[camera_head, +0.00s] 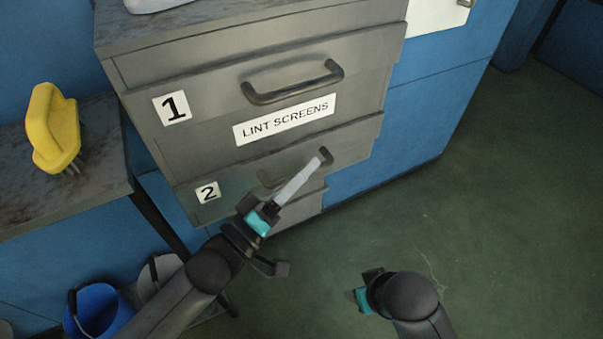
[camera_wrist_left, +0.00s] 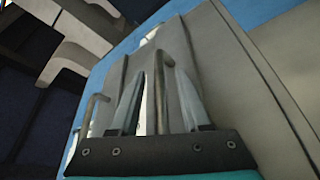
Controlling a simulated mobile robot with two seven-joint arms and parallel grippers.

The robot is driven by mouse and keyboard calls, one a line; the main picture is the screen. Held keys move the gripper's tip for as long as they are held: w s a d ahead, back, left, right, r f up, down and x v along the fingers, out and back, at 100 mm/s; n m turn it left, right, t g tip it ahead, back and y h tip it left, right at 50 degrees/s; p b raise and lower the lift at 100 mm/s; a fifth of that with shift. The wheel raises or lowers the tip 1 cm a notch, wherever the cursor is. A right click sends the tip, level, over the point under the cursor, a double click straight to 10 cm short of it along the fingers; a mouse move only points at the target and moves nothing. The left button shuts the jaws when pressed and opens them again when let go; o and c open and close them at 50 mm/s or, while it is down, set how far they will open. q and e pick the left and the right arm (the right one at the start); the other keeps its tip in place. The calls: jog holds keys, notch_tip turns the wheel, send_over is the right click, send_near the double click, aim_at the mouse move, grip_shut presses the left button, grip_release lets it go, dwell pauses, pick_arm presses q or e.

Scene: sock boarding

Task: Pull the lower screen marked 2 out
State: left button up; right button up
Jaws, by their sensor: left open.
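The lower screen marked 2 (camera_head: 238,198) is a grey drawer-like front, apparently closed, with a black 2 on a white tag (camera_head: 208,192). Its dark bar handle (camera_head: 268,181) is partly hidden by my left gripper (camera_head: 318,164). That gripper is open, its pale fingers at the handle. In the left wrist view, my left gripper (camera_wrist_left: 160,62) has one finger on each side of a handle bar (camera_wrist_left: 159,100), seemingly the lower one. I cannot tell whether they touch. My right gripper (camera_head: 362,289) hangs over the floor, away from the cabinet; its fingers are unclear.
Above is the closed upper screen marked 1 (camera_head: 215,92) with its handle (camera_head: 292,88) and a LINT SCREENS label (camera_head: 284,120). A yellow-handled brush (camera_head: 54,128) lies on a side table (camera_head: 60,185) at left. A blue bucket (camera_head: 97,310) stands below. Green floor (camera_head: 480,200) is clear at right.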

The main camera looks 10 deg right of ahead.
pick_arm(q)
grip_shut()
dwell(0.3)
dwell(1.1)
